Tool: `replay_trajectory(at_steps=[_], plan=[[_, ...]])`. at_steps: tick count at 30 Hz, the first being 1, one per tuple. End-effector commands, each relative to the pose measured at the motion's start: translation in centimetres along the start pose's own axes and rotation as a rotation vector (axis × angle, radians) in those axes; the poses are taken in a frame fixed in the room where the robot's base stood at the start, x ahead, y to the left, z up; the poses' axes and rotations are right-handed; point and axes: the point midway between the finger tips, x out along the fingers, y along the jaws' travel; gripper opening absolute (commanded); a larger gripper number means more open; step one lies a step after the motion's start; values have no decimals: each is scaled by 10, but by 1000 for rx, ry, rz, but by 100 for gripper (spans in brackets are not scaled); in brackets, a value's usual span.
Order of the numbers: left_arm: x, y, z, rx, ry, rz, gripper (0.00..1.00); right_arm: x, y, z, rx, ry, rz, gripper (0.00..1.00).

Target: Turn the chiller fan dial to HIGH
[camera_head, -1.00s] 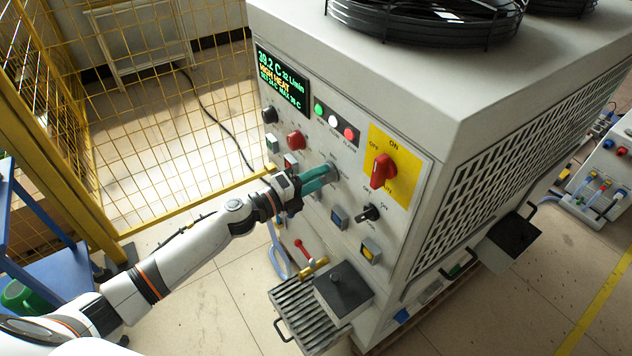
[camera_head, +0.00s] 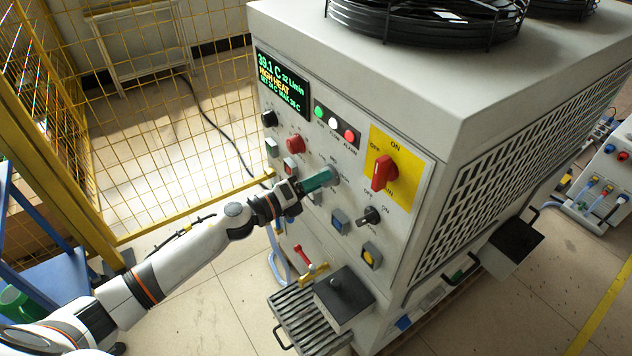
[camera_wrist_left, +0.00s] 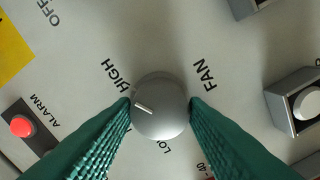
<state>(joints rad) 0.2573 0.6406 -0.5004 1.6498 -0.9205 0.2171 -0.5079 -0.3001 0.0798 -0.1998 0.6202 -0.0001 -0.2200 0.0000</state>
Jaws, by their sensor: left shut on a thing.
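The round grey fan dial (camera_wrist_left: 160,106) is on the chiller's front panel, between the teal fingertips of my left gripper (camera_head: 324,177). The fingers touch it on both sides in the left wrist view. Its white mark points left, close to the near end of the HIGH label (camera_wrist_left: 115,76); I cannot tell whether it lines up exactly. The FAN label is at the upper right and LOW is partly visible below the dial. The lettering between HIGH and LOW is mostly hidden by a finger. In the head view the fingers largely cover the dial. My right gripper is not in view.
Around the dial are a red knob (camera_head: 296,144), a red rotary switch on a yellow plate (camera_head: 384,172), a black selector (camera_head: 372,215) and several push buttons. The display (camera_head: 282,82) reads 39.1 C and HIGH HEAT. A yellow mesh fence (camera_head: 150,110) stands at left.

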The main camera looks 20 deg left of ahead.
Motion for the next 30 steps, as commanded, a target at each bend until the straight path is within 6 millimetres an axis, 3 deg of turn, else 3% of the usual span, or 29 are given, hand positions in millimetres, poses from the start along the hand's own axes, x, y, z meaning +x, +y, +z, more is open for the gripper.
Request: replay_trajectory(at_steps=[3, 4, 7, 19, 30], plan=[[0, -1, 1, 2, -3, -2, 17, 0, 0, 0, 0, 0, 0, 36], [0, -1, 1, 2, -3, -2, 45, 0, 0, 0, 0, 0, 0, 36], [0, -1, 1, 1, -2, -2, 61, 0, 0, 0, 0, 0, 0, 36], [-8, -2, 1, 0, -2, -3, 62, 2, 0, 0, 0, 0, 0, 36], [-81, -4, 3, 0, -3, -4, 62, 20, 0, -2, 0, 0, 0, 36]])
